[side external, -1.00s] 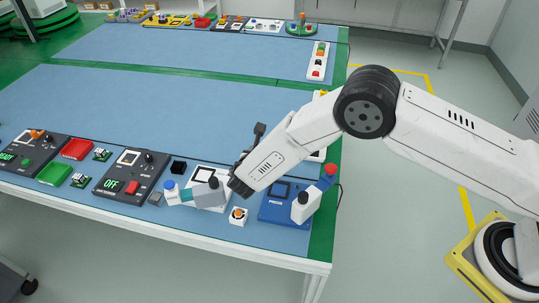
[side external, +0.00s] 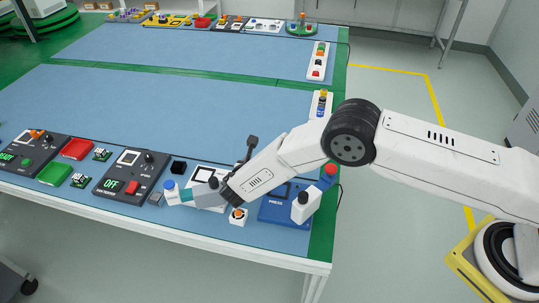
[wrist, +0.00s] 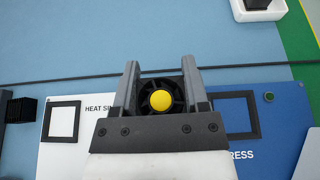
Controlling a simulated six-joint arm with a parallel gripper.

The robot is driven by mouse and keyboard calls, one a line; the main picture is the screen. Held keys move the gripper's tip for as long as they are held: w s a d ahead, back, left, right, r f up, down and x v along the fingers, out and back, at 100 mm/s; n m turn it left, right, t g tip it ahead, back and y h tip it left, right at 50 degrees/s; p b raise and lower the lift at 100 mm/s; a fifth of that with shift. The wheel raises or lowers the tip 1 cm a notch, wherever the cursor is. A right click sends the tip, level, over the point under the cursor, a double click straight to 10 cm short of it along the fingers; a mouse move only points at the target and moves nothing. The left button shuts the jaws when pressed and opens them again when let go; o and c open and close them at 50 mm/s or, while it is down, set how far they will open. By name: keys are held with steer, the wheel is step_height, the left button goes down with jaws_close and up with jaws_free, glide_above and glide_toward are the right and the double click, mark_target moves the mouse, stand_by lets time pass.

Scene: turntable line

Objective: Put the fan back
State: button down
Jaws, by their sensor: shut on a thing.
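The fan (wrist: 161,101), black with a yellow hub, sits between the two fingers of my gripper (wrist: 160,66) in the wrist view. My gripper is shut on it. In the side view my gripper (side external: 228,192) is over the near table edge, between the white heat sink board (side external: 205,174) and the blue press board (side external: 271,213); I cannot make out the fan there. In the wrist view the heat sink board (wrist: 85,145) lies to the left and the press board (wrist: 270,120) to the right, both partly hidden by my gripper. Whether the fan touches anything below is unclear.
A small white block with an orange button (side external: 238,217) stands close below my gripper. A black finned block (wrist: 19,109) lies left.

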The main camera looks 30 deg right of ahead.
steer(key=shift+f, duration=0.85)
steer(key=shift+f, duration=2.1)
steer(key=shift+f, duration=0.15)
steer(key=shift+c, duration=1.9)
jaws_free()
steer(key=shift+s+a+r, duration=0.3)
steer(key=shift+r, duration=0.05)
steer(key=v, duration=1.1)
steer(key=shift+s, duration=0.1)
